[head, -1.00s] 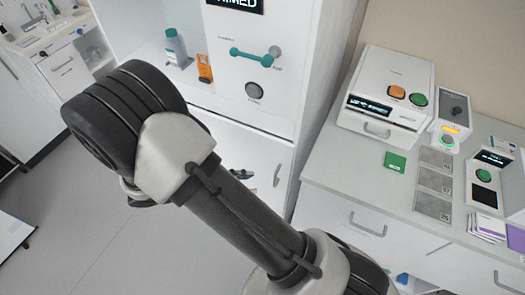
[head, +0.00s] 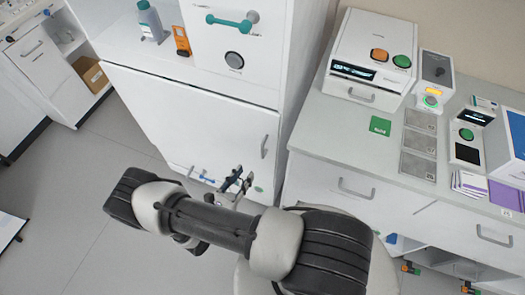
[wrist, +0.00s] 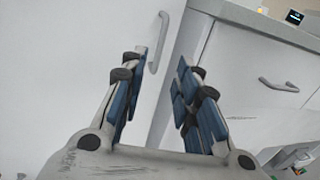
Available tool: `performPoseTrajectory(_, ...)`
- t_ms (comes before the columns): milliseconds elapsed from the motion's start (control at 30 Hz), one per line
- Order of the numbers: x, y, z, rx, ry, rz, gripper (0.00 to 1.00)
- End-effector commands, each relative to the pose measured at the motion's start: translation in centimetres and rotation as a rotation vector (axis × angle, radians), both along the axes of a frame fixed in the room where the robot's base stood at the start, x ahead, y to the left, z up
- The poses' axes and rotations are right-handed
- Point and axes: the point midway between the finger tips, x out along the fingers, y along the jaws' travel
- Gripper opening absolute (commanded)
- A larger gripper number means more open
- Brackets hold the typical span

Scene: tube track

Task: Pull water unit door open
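The white water unit door (head: 190,120) is the lower front of the tall white cabinet and looks shut. Its grey vertical handle (head: 265,146) is near the door's right edge. My gripper (head: 242,175) is in front of the lower right part of the door, below the handle in the head view. In the wrist view the handle (wrist: 159,42) shows ahead between the open fingertips (wrist: 161,60), nearer the left finger. The fingers are apart and hold nothing. The handle appears to be beyond the fingertips, not touched.
A counter with drawers (head: 350,190) and lab devices stands to the right of the cabinet. A teal lever (head: 232,21), a bottle (head: 150,20) and an orange item (head: 181,40) are above the door. Grey floor (head: 80,200) lies open at the left.

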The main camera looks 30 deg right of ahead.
Motion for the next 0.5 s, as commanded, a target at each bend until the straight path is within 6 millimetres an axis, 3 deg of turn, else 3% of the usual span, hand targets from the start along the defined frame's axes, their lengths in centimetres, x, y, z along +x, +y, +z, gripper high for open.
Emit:
performPoseTrajectory(300, 3.0, -6.5, -0.1, 0.003, -0.001, -0.009, 0.29)
performPoseTrajectory(500, 4.6, -9.6, -0.1, 0.003, -0.001, -0.006, 0.29)
